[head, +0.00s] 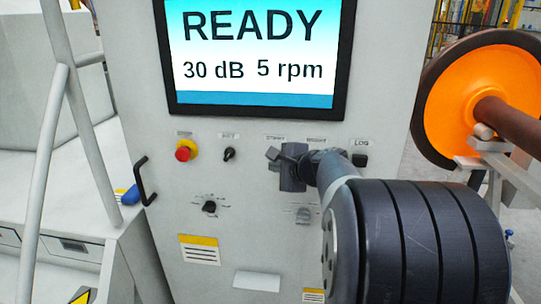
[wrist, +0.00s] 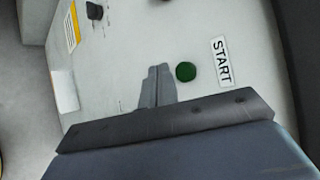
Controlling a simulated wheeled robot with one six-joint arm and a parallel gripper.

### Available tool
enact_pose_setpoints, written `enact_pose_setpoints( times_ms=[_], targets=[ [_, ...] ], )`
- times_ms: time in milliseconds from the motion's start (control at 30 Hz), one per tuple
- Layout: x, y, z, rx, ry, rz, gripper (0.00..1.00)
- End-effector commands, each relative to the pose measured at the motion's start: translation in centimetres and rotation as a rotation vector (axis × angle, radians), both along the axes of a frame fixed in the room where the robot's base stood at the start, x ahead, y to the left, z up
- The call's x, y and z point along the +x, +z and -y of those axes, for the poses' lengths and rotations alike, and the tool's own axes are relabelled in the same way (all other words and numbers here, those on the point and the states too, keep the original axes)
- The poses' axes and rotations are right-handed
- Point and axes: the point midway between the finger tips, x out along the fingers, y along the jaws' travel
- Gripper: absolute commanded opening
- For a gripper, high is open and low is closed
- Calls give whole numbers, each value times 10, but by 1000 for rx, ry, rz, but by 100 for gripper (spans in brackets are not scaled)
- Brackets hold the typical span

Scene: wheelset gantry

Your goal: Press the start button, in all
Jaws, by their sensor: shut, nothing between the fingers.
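The green start button (wrist: 185,71) sits on the grey panel beside a white label reading START (wrist: 222,62) in the wrist view. My gripper (wrist: 158,70) is shut and empty, its fingertips just left of the button in that picture. I cannot tell whether the tips touch the panel. In the head view my gripper (head: 272,154) is in front of the panel's middle row of controls, and the button is hidden behind it.
The screen (head: 254,52) reads READY, 30 dB, 5 rpm. A red stop button (head: 184,150), a black switch (head: 229,154) and a lower knob (head: 209,207) are left of my gripper. A black LOG control (head: 360,160) is right. An orange wheel (head: 460,90) stands far right.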

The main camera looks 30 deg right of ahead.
Motion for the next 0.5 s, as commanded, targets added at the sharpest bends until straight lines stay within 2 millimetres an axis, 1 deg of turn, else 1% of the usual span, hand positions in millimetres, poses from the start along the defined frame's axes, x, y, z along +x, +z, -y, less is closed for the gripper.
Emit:
enact_pose_setpoints(
  times_ms=[100,200,500],
  targets=[
    [10,0,7,0,0,-1,0],
    [15,0,10,-1,0,0,0],
    [17,0,12,-1,0,0,0]
  ],
)
